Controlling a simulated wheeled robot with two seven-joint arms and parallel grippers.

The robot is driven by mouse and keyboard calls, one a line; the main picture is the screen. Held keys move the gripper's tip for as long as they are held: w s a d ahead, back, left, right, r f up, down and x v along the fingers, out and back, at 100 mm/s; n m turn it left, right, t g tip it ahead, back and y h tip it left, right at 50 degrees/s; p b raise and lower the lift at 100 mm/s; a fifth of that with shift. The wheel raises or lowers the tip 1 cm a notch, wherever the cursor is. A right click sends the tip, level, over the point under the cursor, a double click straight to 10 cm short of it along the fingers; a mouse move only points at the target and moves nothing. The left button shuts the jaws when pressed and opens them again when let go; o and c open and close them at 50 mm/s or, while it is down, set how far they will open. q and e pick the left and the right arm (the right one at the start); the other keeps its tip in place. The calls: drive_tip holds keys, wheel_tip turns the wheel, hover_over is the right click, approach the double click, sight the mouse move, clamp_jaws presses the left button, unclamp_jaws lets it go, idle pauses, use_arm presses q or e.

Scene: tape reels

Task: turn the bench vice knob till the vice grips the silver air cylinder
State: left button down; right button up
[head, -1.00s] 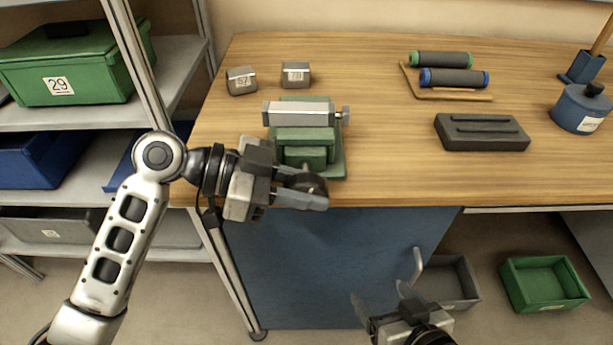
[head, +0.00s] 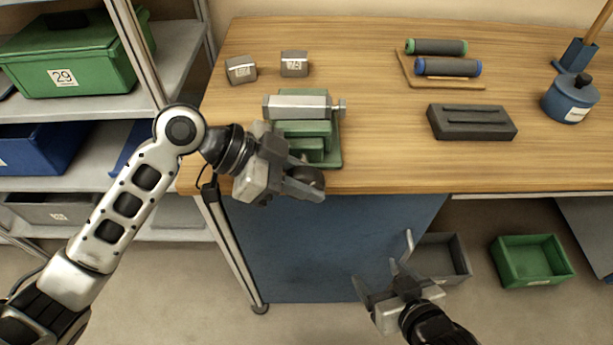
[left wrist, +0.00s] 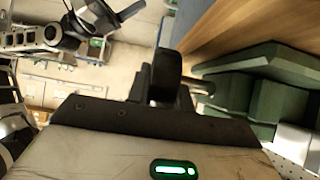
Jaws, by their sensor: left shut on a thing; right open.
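The green bench vice (head: 318,150) stands at the front left edge of the bench. The silver air cylinder (head: 297,106) lies across the vice at its jaws; I cannot tell whether the jaws press on it. My left gripper (head: 308,186) is shut on the dark round vice knob (head: 309,176) at the vice's front. In the left wrist view the knob (left wrist: 166,75) stands upright between the fingers, partly hidden, with the green vice (left wrist: 255,95) to its right. My right gripper (head: 381,282) is open and empty, low in front of the bench.
Two small metal blocks (head: 241,69) (head: 294,63) lie behind the vice. A dark grey block (head: 472,122), two rollers on a wooden rack (head: 443,84) and a blue pot (head: 570,98) are to the right. Below stand a grey bin (head: 438,258) and a green bin (head: 532,260).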

use_arm(q)
drive_tip(key=c, duration=1.2)
unclamp_jaws()
drive_tip(key=shift+c, duration=0.2)
drive_tip(key=shift+a, duration=0.15)
drive_tip(key=b+v, duration=0.1)
drive_tip(key=v, duration=1.4)
drive_tip(key=shift+a+r, duration=0.25)
drive_tip(key=shift+a, duration=0.1)
